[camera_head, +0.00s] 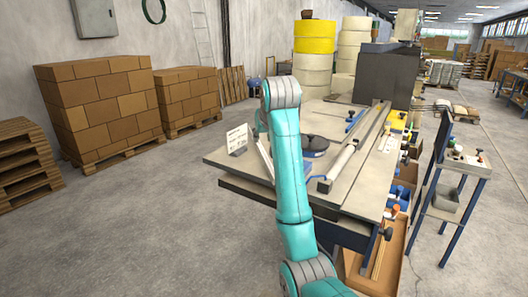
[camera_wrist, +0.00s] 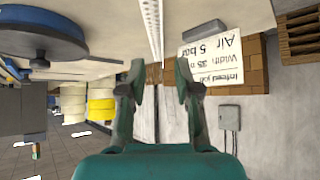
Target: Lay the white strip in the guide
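In the wrist view, which is upside down, a narrow pale strip-like piece (camera_wrist: 151,25) runs along the table toward the gap between my fingers. I cannot tell whether it is the white strip or part of the guide. In the head view a pale bar (camera_head: 265,160) shows beside my teal arm on the table's left part. My gripper (camera_wrist: 158,68) has its two fingers apart, with nothing visibly clamped between them. In the head view the gripper is hidden behind my arm. A long rail (camera_head: 372,135) runs along the table's right side; I cannot tell if it is the guide.
The table (camera_head: 225,162) carries a dark disc (camera_head: 314,145), a roller bar (camera_head: 341,164) and a small sign (camera_head: 237,138). A blue-framed side stand (camera_head: 461,160) is at the right. Stacked boxes (camera_head: 100,105) stand at the left. The floor between is clear.

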